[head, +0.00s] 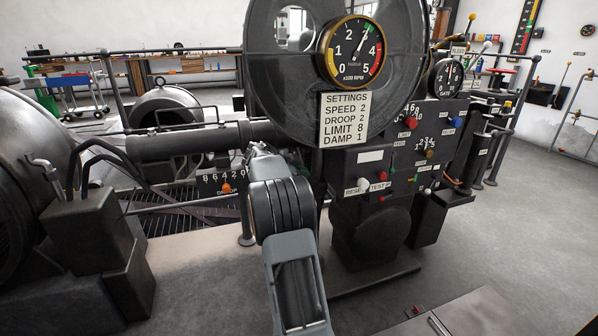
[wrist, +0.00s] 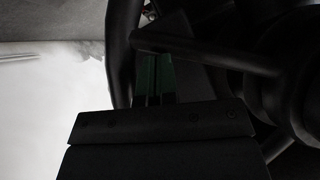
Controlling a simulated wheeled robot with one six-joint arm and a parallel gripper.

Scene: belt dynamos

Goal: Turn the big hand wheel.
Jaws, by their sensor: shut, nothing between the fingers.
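In the wrist view, a dark round-bar wheel fills the upper part, with its curved rim (wrist: 121,55) at the left, a spoke (wrist: 205,52) across the middle and a thick hub at the right edge. I take it for the big hand wheel. My gripper (wrist: 155,78) shows green-lined fingers, shut with nothing between them. The fingers point in beside the rim, beneath the spoke in the picture. Whether they touch either is too dark to tell. In the head view my arm hides the gripper, and I cannot make out the hand wheel.
A large dark wheel-like housing (head: 283,75) carries a dial (head: 350,52) and a settings card (head: 344,118). A control panel (head: 425,140) with knobs and labels stands right of my arm. Pipes and dark machinery lie left. Grey floor (head: 510,220) is open at the right.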

